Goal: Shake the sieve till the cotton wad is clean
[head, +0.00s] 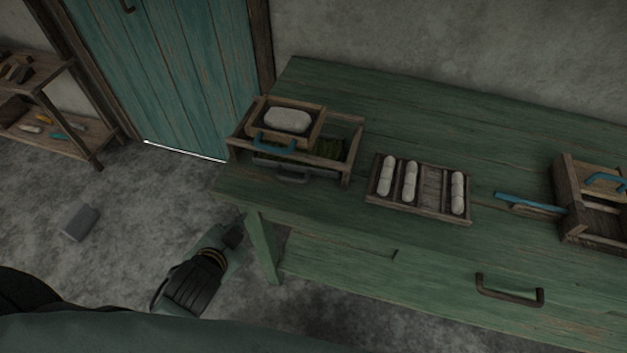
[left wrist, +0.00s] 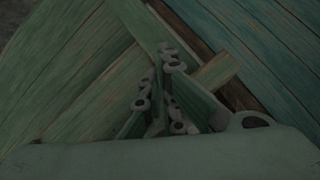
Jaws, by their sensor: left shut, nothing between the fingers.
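The sieve (head: 262,128) is a small wooden box with a blue handle, sitting on a wooden frame (head: 340,158) at the left end of the green table. A pale cotton wad (head: 288,120) lies in the sieve. Dark green matter shows in the frame beneath, and a grey handle is at its front. My left gripper (head: 236,232) is below the table's left end, beside the table leg, apart from the sieve. In the left wrist view its fingers (left wrist: 168,95) are shut and empty. My right gripper is in neither view.
A wooden tray (head: 418,212) with several white rolls lies right of the sieve frame. A blue-handled tool (head: 530,203) and a wooden box (head: 575,226) are farther right. A grey block (head: 79,221) lies on the floor. The back of the table (head: 420,110) is clear.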

